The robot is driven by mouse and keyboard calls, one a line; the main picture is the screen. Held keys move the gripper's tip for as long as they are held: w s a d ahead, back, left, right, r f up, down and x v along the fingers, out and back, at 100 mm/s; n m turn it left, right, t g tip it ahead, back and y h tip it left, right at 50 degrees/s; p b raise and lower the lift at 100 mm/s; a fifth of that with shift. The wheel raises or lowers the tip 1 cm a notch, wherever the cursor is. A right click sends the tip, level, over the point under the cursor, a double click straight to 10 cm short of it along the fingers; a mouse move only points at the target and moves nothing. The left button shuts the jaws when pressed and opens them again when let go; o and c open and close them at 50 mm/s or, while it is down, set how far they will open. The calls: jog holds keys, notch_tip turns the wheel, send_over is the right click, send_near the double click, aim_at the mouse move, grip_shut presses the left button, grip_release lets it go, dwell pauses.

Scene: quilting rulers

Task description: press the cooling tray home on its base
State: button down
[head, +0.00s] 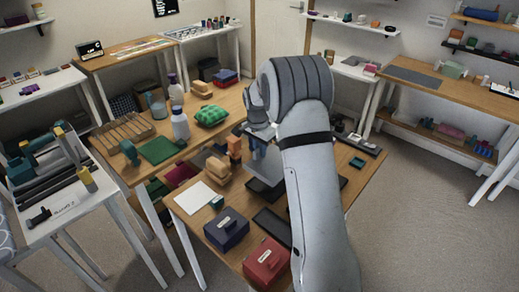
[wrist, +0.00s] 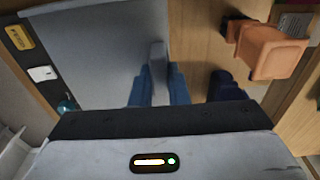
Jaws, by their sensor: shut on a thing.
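A grey-blue panel, which looks like the cooling tray (head: 265,163), stands below my gripper (head: 260,135) in the head view. In the wrist view the tray (wrist: 90,50) fills the upper left as a flat grey sheet. My gripper (wrist: 158,85) is shut there, its blue fingers on either side of a grey tab at the tray's right edge. A dark flat piece (head: 262,190) lies under the tray in the head view; I cannot tell whether it is the base. My arm hides much of this area, and the seating of the tray does not show.
An orange block-like object (wrist: 275,52) stands right of the tray in the wrist view. Near it on the table are tan blocks (head: 217,166), a white sheet (head: 195,197), a navy box (head: 226,230) and a red box (head: 266,262). Bottles (head: 180,124) stand on the table behind.

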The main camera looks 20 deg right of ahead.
aim_at(260, 160)
jog(key=shift+f+b, duration=1.6)
jog(key=shift+f, duration=1.1)
jog(key=shift+f, duration=0.95)
jog(key=c, duration=1.3)
grip_release()
jog(key=shift+f, duration=0.1)
jog(key=r, duration=0.7)
jog(key=shift+s+a+r+b, duration=0.15)
jog(key=shift+a+r+b, duration=0.05)
jog(key=shift+b, duration=0.1)
jog(key=shift+r, duration=0.2)
